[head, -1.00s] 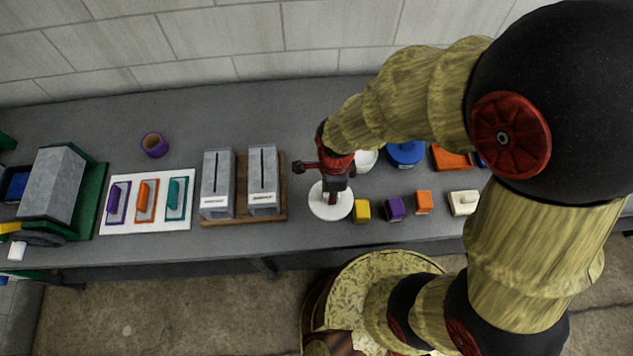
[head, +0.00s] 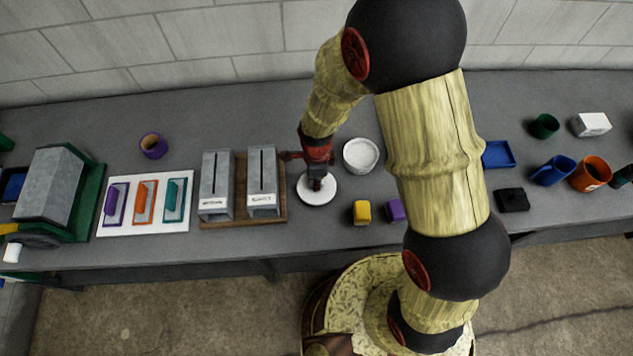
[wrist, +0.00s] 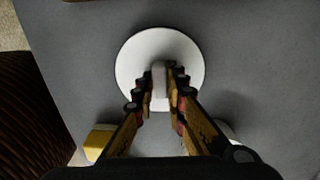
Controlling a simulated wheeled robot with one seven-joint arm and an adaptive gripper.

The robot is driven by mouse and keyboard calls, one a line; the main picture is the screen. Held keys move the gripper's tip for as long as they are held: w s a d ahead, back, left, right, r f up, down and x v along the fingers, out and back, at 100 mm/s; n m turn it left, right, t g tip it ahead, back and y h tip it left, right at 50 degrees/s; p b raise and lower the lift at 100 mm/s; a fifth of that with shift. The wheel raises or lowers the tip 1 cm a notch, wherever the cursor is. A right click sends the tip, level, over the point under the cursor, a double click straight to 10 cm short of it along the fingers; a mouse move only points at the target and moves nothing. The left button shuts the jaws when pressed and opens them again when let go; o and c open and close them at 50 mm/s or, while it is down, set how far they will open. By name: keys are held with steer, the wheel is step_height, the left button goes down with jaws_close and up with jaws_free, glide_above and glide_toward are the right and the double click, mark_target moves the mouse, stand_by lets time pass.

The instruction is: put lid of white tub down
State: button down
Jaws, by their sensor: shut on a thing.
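The white tub (head: 361,155) stands open at the top on the grey bench, right of my gripper. Its round white lid (head: 317,190) is left of the tub and in front of it, apart from it. In the wrist view the lid (wrist: 132,62) lies flat under the fingers, with a raised grip bar (wrist: 158,75) across its middle. My gripper (wrist: 160,92) is shut on that bar. I cannot tell whether the lid touches the bench or hangs just above it.
Two grey slotted boxes (head: 262,180) on a wooden board stand close left of the lid. A yellow block (head: 362,212) and a purple block (head: 395,210) sit to its right. A white board (head: 145,228) with coloured trowels lies further left. Bare bench shows behind the lid.

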steer(key=shift+f, duration=0.45)
steer(key=shift+f, duration=0.15)
steer(key=c, duration=1.8)
jaws_free()
step_height(320, 180, up, 12)
steer(key=shift+r+p, duration=0.2)
steer(key=shift+p, duration=0.4)
